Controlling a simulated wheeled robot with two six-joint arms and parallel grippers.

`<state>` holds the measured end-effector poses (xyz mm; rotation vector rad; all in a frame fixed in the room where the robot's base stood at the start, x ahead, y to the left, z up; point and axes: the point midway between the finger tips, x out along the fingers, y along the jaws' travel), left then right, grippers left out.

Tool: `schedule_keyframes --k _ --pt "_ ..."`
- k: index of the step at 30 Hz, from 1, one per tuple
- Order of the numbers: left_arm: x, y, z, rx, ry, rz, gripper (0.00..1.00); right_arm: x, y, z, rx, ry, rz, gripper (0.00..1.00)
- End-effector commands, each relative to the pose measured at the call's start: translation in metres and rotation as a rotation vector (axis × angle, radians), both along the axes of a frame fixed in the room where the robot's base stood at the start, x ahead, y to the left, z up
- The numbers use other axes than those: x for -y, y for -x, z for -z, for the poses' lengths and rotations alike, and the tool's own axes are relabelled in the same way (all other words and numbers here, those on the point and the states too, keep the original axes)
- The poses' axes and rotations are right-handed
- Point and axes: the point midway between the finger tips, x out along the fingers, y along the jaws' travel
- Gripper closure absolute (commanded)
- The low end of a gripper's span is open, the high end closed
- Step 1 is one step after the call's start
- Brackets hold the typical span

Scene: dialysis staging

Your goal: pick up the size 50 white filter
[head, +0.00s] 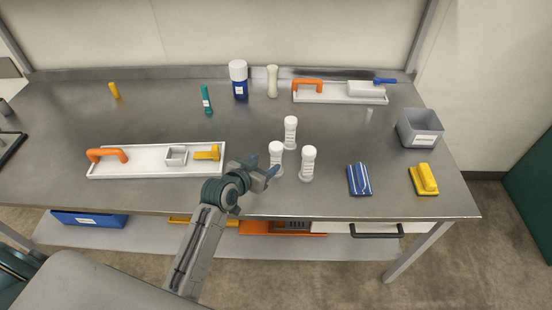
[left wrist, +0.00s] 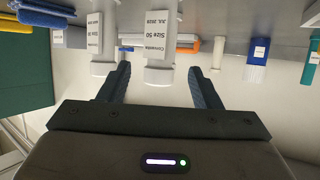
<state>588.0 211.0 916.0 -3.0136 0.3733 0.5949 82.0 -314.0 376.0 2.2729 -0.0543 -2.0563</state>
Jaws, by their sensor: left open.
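Three white filters stand upright near the middle of the table's front half: one at the front left (head: 276,158), one at the front right (head: 308,163) and one behind them (head: 290,130). In the upside-down left wrist view, the label reading "Size 50" is on a white filter (left wrist: 165,35) centred ahead of my fingers; it appears to be the front-left one. My left gripper (head: 264,166) is open and empty, close to that filter, its fingertips (left wrist: 160,71) to either side in the picture. I cannot tell whether they touch it. Another labelled filter (left wrist: 95,40) stands beside it.
A white tray (head: 135,172) with an orange handle lies left of my gripper. Another tray (head: 340,99) lies at the back.

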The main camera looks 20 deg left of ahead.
Motion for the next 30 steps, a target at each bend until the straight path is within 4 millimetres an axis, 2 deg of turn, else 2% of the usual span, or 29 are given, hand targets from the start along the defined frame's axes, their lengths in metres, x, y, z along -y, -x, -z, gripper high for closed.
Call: schedule_keyframes --k 3,9,16,21,30 --pt "0.003 -0.015 0.005 -0.001 0.001 0.000 0.42 -0.003 0.000 -0.005 0.000 -0.004 0.002 1.00" --pt "0.006 -0.026 0.010 -0.003 0.000 0.000 0.42 -0.008 0.000 -0.008 0.001 -0.009 0.003 1.00" --pt "0.012 -0.050 0.018 -0.003 0.000 0.000 0.42 -0.008 0.000 -0.024 0.001 -0.008 0.003 1.00" --pt "0.016 -0.066 0.028 -0.003 -0.001 0.000 0.42 -0.005 -0.001 -0.027 0.001 -0.005 0.001 1.00" --pt "0.017 -0.069 0.031 -0.002 -0.001 -0.001 0.42 -0.001 -0.001 -0.027 0.001 -0.001 0.000 1.00"
